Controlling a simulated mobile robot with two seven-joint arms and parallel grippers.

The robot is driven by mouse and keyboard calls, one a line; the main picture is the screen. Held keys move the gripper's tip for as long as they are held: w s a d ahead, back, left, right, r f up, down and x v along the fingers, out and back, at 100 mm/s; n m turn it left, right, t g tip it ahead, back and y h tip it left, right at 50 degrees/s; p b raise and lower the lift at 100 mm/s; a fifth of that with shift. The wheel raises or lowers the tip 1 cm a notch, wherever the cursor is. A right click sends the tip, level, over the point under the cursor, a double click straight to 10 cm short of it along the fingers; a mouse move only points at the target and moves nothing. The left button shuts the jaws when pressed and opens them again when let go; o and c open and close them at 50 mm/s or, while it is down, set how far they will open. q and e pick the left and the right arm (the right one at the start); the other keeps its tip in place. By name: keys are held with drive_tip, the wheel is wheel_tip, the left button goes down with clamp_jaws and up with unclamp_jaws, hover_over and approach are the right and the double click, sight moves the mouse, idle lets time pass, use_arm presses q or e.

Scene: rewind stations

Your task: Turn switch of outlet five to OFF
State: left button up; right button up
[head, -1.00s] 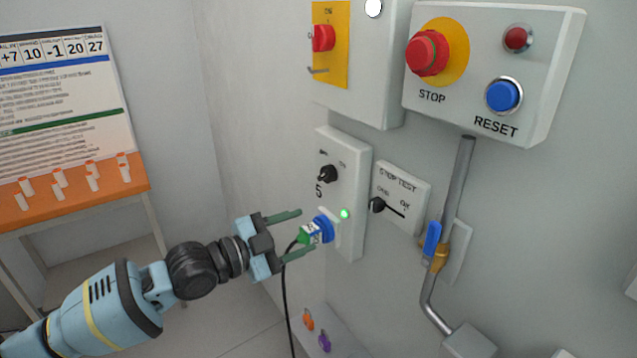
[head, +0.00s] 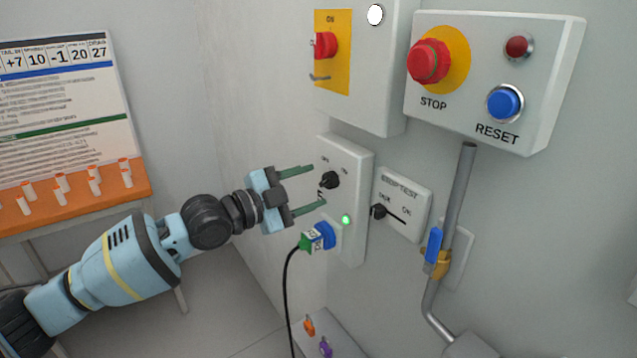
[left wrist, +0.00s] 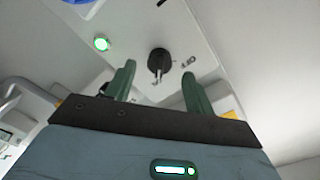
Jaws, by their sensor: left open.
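The outlet panel marked 5 (head: 349,152) is a pale box on the wall. Its black rotary switch (head: 329,180) sits in the upper part, with a lit green lamp (head: 346,219) below. A green plug (head: 311,241) with a black cable sits in the blue socket (head: 325,234) under the switch. My left gripper (head: 305,188) is open, its green fingers pointing at the switch, one above and one below its level, apart from it. In the left wrist view the switch (left wrist: 158,62) shows ahead between the fingertips (left wrist: 160,80). My right gripper is not in view.
To the right are a stop test plate (head: 404,190), a blue-handled valve (head: 433,245) on a pipe and a box with STOP and RESET buttons (head: 485,75). Above is a box with a red switch on yellow (head: 326,46). An orange table (head: 125,188) stands left.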

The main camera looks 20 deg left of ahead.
sight(322, 183)
use_arm(q)
drive_tip(key=shift+x, duration=1.55)
drive_tip(key=shift+s, duration=0.1)
drive_tip(key=c, duration=1)
